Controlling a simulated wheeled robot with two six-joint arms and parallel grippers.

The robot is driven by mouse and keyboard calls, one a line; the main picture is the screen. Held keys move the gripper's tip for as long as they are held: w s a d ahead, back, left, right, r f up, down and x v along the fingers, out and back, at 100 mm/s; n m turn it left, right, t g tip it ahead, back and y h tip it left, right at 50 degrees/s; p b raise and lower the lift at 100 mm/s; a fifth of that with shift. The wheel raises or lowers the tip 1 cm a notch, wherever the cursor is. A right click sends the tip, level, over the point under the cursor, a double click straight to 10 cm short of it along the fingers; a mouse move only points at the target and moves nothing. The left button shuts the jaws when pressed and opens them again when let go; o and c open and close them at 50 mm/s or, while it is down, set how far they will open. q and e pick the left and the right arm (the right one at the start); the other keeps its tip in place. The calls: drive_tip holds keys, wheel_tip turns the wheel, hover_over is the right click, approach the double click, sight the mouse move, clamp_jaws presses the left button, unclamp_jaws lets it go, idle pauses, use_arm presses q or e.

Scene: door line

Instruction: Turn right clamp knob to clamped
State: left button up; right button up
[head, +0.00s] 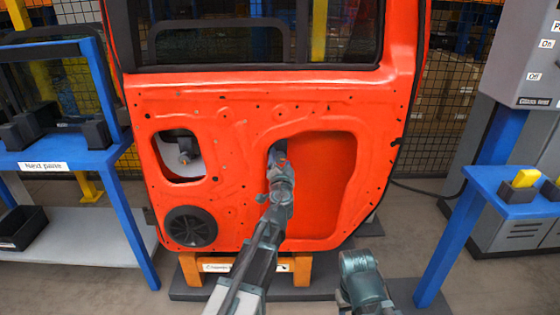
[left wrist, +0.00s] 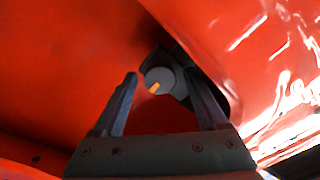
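A red vehicle door panel (head: 230,115) stands upright in front of me. My left gripper (head: 279,158) reaches into the left edge of its large opening and mostly hides what is there. In the left wrist view my left gripper (left wrist: 160,74) is open, with its fingers apart. A round grey knob (left wrist: 166,76) with an orange mark on its face shows between and just beyond the fingertips; contact cannot be told. The orange mark slants, lower at its left end. Another grey knob (head: 185,157) shows in the smaller left opening. My right gripper is not visible.
The door rests on an orange stand (head: 190,270) with a partly hidden label. A blue rack labelled "Next panes" (head: 60,155) stands left. A round speaker (head: 190,227) is low on the door.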

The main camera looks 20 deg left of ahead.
use_arm(q)
clamp_jaws()
drive_tip(key=shift+m, duration=0.3)
drive_tip(key=m, duration=0.3)
drive_tip(key=shift+m, duration=0.3)
drive_tip(key=m, duration=0.4)
drive_tip(key=shift+m, duration=0.3)
drive_tip(key=m, duration=0.4)
drive_tip(key=shift+m, duration=0.3)
drive_tip(key=shift+f+m, duration=0.1)
drive_tip(key=shift+m, duration=2.1)
